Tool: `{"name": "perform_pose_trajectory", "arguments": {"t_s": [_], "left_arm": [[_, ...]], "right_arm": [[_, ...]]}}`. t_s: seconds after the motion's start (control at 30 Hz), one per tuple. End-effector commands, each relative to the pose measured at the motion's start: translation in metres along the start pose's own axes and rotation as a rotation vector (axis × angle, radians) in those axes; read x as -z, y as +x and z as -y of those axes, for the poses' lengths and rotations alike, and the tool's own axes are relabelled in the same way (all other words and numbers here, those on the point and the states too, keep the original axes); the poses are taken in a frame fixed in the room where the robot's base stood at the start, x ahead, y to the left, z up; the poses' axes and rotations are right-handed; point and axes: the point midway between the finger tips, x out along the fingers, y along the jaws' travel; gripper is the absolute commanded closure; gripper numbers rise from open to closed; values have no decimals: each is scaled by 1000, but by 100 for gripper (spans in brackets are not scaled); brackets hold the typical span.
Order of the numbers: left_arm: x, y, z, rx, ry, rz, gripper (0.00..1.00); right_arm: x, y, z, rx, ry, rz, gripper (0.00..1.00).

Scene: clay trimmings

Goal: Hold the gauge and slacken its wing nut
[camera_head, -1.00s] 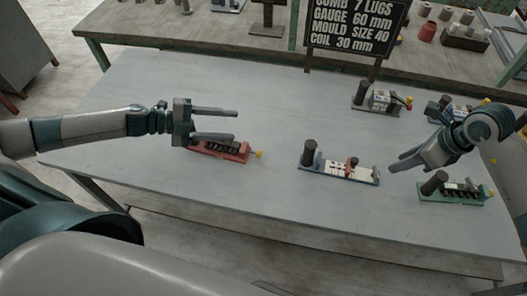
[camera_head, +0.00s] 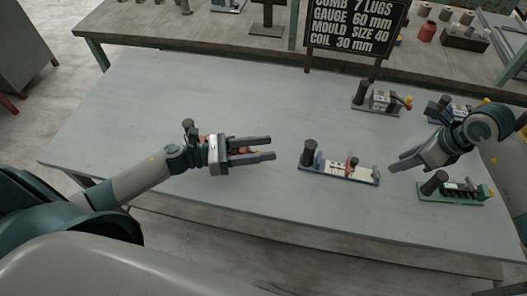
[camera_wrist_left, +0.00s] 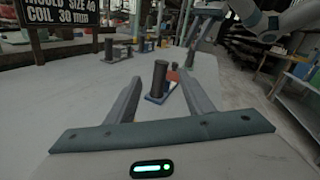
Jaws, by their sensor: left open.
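The gauge, seemingly the blue-edged base with a white marked plate (camera_head: 338,172), lies mid-table with a dark upright post (camera_head: 309,152) at its left end. A small red-brown piece (camera_head: 352,163) stands on it; I cannot tell whether this is the wing nut. My left gripper (camera_head: 273,148) is open and empty, left of the gauge, its fingers pointing at it.
A red fixture (camera_head: 240,151) is partly hidden behind my left gripper. A green fixture (camera_head: 450,197) stands below my right gripper. A grey fixture (camera_head: 381,101) stands farther back, near a dark sign (camera_head: 357,28). The table's front left is clear.

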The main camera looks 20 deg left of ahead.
Motion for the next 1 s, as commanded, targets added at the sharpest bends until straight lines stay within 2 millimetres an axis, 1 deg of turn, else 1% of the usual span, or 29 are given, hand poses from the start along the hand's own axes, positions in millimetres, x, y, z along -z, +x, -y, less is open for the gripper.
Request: {"name": "perform_pose_trajectory", "arguments": {"t_s": [0.13,0.33,0.87,1.0], "left_arm": [[6,3,4,-15,170,22,52],[10,4,6,-29,293,30,52],[11,4,6,-30,310,30,52],[11,7,6,-30,310,31,52]], "right_arm": [[0,0,0,0,0,0,69],[0,0,0,0,0,0,69],[0,0,0,0,0,0,69],[0,0,0,0,0,0,69]]}}
